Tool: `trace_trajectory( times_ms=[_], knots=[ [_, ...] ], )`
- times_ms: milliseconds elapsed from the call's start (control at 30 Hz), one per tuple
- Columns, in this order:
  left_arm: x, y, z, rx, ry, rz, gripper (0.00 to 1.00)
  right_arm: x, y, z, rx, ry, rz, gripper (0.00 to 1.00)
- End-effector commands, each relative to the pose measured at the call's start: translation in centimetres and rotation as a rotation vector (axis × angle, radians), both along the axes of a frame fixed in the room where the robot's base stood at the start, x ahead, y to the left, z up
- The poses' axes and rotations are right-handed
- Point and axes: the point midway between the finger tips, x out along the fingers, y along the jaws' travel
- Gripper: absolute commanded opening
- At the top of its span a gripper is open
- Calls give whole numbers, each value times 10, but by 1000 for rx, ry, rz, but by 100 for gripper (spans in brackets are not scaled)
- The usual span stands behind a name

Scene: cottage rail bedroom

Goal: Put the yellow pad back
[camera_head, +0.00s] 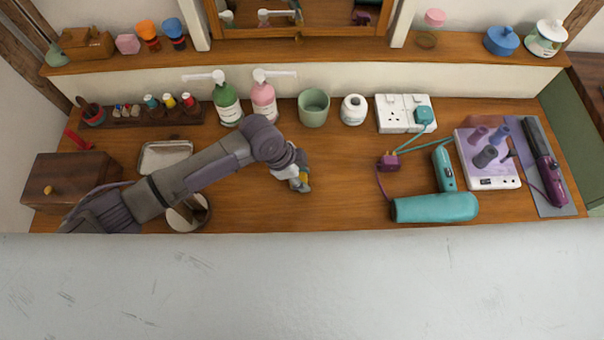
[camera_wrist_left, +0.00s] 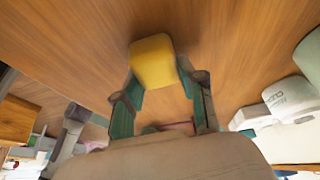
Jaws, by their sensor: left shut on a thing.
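The yellow pad (camera_wrist_left: 152,61) is a small rounded block held between the fingertips of my left gripper (camera_wrist_left: 160,88) in the left wrist view. The wooden table surface shows behind it. I cannot tell whether the pad touches the table. My right gripper is in neither view.
Pump bottles (camera_head: 227,104), a green cup (camera_head: 314,108) and a white jar (camera_head: 353,110) line the table's back.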

Motion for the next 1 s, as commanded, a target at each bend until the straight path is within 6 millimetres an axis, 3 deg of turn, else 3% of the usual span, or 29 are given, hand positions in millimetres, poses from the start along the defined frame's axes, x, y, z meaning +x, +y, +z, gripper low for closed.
trace_trajectory(
  times_ms=[267,300,433,800,1000],
  knots=[
    [0,0,-2,-1,-1,-1,12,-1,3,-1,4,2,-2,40],
    [0,0,-2,-1,-1,-1,44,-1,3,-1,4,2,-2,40],
    [0,0,-2,-1,-1,-1,65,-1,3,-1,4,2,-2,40],
    [0,1,2,-1,-2,0,65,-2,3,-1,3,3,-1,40],
    [1,12,29,-2,-6,-1,65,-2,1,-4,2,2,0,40]
  ],
)
